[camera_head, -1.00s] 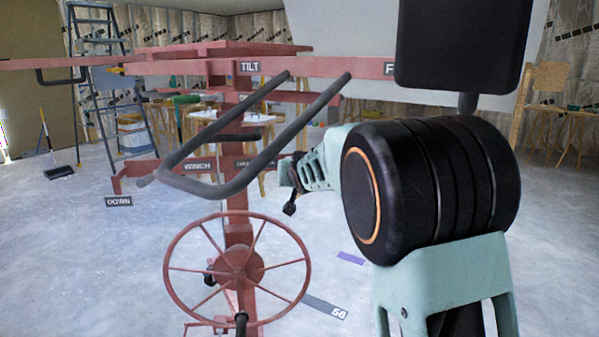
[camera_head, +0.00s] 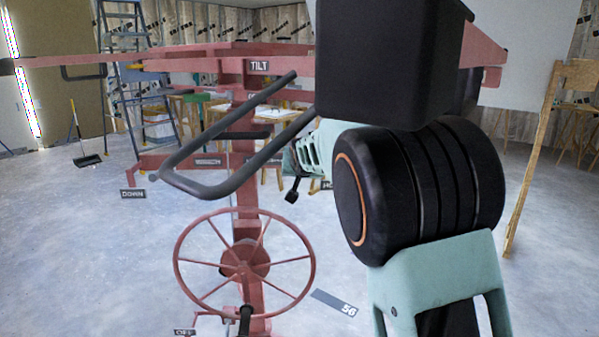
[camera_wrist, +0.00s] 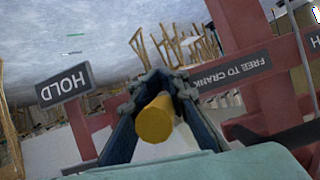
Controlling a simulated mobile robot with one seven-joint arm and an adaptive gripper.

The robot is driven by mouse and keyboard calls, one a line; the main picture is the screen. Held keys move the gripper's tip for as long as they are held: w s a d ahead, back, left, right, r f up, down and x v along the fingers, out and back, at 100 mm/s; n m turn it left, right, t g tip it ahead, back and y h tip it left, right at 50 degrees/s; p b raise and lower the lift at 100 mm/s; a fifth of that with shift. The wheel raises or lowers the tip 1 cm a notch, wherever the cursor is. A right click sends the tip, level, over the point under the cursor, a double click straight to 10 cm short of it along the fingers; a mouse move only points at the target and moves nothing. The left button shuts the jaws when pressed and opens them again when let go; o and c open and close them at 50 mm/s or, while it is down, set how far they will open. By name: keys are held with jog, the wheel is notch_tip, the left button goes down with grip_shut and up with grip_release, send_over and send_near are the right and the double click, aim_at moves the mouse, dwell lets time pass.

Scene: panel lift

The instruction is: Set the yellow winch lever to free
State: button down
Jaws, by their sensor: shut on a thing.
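The yellow winch lever (camera_wrist: 155,118) shows in the wrist view as a round-ended yellow grip between the two fingers of my gripper (camera_wrist: 160,100). The fingers are shut on it. A HOLD sign (camera_wrist: 63,84) stands left of the lever and a FREE TO CRANK sign (camera_wrist: 235,76) stands right of it; the lever's end appears between them. In the head view, part of my pale green gripper (camera_head: 306,152) shows behind the grey handle, beside the red lift mast. The lever itself is hidden there.
The red panel lift has a large spoked wheel (camera_head: 245,262) low down and a grey bent handle (camera_head: 225,180) close to my arm. A TILT label (camera_head: 259,66) is on its mast. A stepladder (camera_head: 130,60) and tables stand behind.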

jog(key=c, duration=1.8)
grip_release()
jog(key=shift+s+r, duration=0.3)
jog(key=shift+s, duration=0.15)
jog(key=v, duration=0.4)
jog(key=f+v, duration=0.1)
jog(key=v, duration=0.1)
jog(key=shift+s, duration=0.45)
jog(key=shift+s+d, duration=0.2)
jog(key=shift+s, duration=1.3)
jog(key=shift+s+d, duration=0.25)
jog(key=shift+s, duration=1.25)
jog(key=shift+s+d, duration=0.2)
jog(key=shift+s, duration=1.35)
jog(key=shift+c, duration=0.4)
